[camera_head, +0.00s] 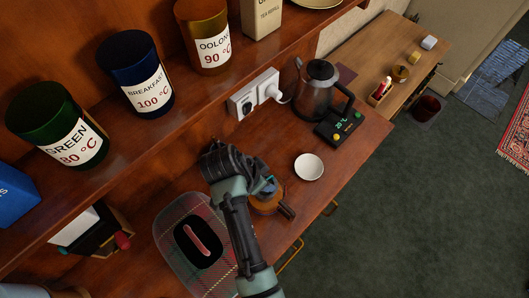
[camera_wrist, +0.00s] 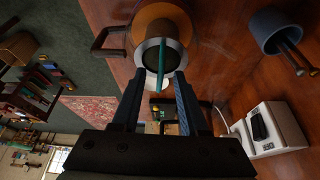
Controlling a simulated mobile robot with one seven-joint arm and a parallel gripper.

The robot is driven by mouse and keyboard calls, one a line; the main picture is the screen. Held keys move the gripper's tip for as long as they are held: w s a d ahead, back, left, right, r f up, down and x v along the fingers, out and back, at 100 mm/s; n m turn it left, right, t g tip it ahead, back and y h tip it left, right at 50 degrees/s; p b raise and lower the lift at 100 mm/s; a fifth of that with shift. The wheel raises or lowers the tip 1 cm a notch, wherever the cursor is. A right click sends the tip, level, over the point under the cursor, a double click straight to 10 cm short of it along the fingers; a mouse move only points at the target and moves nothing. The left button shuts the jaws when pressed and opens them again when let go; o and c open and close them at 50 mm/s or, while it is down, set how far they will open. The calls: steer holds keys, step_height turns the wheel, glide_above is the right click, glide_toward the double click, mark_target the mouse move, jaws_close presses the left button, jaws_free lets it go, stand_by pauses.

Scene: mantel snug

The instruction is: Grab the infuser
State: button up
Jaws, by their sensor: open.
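What looks like the infuser, a round metal-rimmed piece with a dark hollow (camera_wrist: 146,55) and a teal strip across it, sits at the upper middle of the wrist view. It appears set in or on an orange-brown round vessel (camera_wrist: 178,14) with a dark handle (camera_wrist: 108,40); how they join is unclear. In the head view the orange-brown vessel (camera_head: 265,206) stands on the wooden counter, partly covered by my arm. My gripper (camera_wrist: 158,82) is open and empty, its fingers reaching to either side of the near rim. Contact cannot be told. In the head view the gripper (camera_head: 264,188) is over the vessel.
A white bowl (camera_head: 309,167) stands just right of the vessel. A kettle (camera_head: 318,88) and wall socket (camera_head: 254,93) are behind. A tartan mat (camera_head: 175,217) lies left. The shelf with a green tin (camera_head: 55,125) overhangs. A blue-grey pot (camera_wrist: 273,32) shows in the wrist view.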

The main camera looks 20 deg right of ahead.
steer(key=shift+d+f, duration=0.15)
steer(key=shift+f, duration=0.25)
jaws_close()
stand_by(1.2)
